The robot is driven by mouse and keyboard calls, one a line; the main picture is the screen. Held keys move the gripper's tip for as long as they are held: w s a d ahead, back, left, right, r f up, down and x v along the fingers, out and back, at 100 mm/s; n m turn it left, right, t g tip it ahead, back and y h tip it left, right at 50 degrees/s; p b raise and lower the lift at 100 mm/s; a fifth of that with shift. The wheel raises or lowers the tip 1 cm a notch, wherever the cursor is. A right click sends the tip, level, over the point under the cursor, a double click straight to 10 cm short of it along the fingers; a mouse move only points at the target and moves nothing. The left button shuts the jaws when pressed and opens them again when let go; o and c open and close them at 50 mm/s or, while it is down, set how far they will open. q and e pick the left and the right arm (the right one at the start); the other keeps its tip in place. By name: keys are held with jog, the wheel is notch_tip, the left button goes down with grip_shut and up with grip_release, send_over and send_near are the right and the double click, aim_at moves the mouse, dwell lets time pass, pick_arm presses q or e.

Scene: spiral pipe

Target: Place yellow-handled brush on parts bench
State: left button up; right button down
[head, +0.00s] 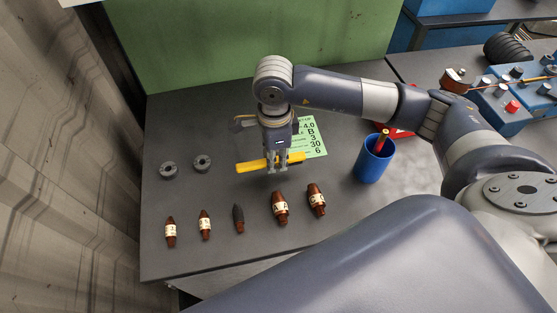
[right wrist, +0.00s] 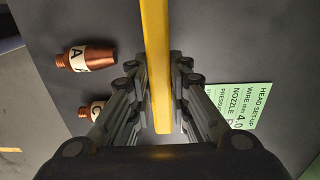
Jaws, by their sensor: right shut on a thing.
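My right gripper (head: 277,168) points down over the dark grey parts bench (head: 215,220) and is shut on the yellow-handled brush (head: 252,165). The yellow handle lies roughly level, crosswise between the fingers. In the right wrist view the handle (right wrist: 156,50) runs lengthwise between both fingers (right wrist: 158,85). The bench top (right wrist: 235,45) shows below it. I cannot tell whether the brush touches the bench or hangs a little above it. The brush's bristles are not clearly visible. My left gripper is not in view.
Two dark rings (head: 168,170) sit at the left. A green card (head: 312,135) lies behind the gripper. A blue cup (head: 373,160) stands right, near a red item (head: 398,132). Bare bench lies between rings and nozzles.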

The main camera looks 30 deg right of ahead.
aim_at(275, 175)
jog(key=shift+f, duration=0.7)
notch_tip(275, 175, down, 3)
jog(key=shift+w+f+p, duration=0.1)
jog(key=shift+p, duration=0.25)
jog(key=shift+f+b, duration=0.15)
jog(key=shift+b, duration=0.15)
jog(key=c, duration=1.6)
grip_release()
jog(key=shift+o, duration=0.6)
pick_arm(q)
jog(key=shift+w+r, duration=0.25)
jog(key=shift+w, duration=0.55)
